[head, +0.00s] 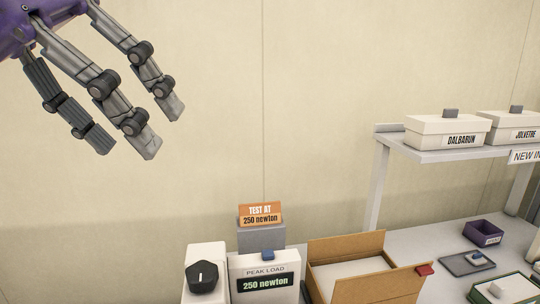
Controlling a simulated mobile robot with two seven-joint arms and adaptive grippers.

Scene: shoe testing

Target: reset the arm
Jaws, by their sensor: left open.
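My left gripper (133,128) is at the upper left of the head view. Its several grey jointed fingers are spread open and point down to the right. Nothing is between them. It hangs in the air in front of the plain wall, well above and left of the machine on the bench. My right gripper does not show.
A test machine (264,264) with a black knob (202,277) reads 250 newton. An orange sign (261,214) stands above it. An open cardboard box (345,246), a purple bin (484,233) and a grey tray (467,264) sit rightward. A shelf (421,155) holds lidded white boxes (447,130).

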